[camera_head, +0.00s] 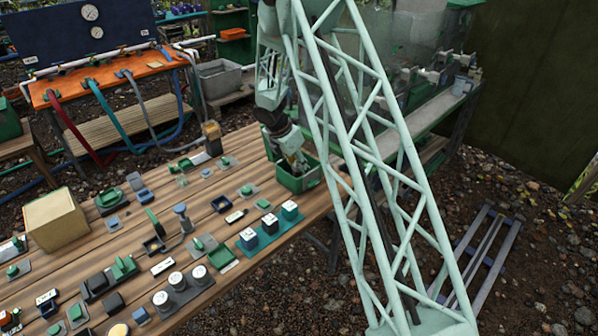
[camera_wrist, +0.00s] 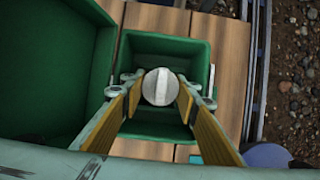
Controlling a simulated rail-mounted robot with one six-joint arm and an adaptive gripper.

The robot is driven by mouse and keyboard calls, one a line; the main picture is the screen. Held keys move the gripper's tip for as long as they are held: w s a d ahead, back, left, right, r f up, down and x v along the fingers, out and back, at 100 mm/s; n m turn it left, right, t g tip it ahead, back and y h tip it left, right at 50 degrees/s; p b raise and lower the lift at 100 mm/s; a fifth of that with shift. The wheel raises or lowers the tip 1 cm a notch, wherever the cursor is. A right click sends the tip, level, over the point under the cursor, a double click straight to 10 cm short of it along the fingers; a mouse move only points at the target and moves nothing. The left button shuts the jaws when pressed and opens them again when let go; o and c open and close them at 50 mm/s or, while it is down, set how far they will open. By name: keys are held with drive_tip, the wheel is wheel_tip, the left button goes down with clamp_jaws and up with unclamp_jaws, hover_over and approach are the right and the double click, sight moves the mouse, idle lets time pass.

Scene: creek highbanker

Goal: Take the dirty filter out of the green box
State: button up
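The green box (camera_head: 298,184) stands at the far right end of the wooden table. In the wrist view, the open-topped green box (camera_wrist: 203,52) lies straight below my gripper (camera_wrist: 161,88). A round grey disc-topped piece, which looks like the filter (camera_wrist: 160,87), sits between my two fingertips, over the box's inside. The yellow finger pads meet its left and right edges, so my gripper looks shut on it. In the head view my gripper (camera_head: 290,150) points down into the box. The filter's lower part is hidden, so I cannot tell whether it touches the box floor.
A larger green container (camera_wrist: 50,65) is close on the left in the wrist view. A teal tray with several capped jars (camera_head: 268,232) and many small parts cover the table. A cardboard-coloured box (camera_head: 56,220) stands at left. The table's right edge (camera_wrist: 256,60) is close by.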

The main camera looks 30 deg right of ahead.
drive_tip(key=shift+c, duration=0.7)
drive_tip(key=shift+r, duration=0.15)
drive_tip(key=shift+r+p, duration=1.35)
drive_tip(key=shift+r, duration=3.55)
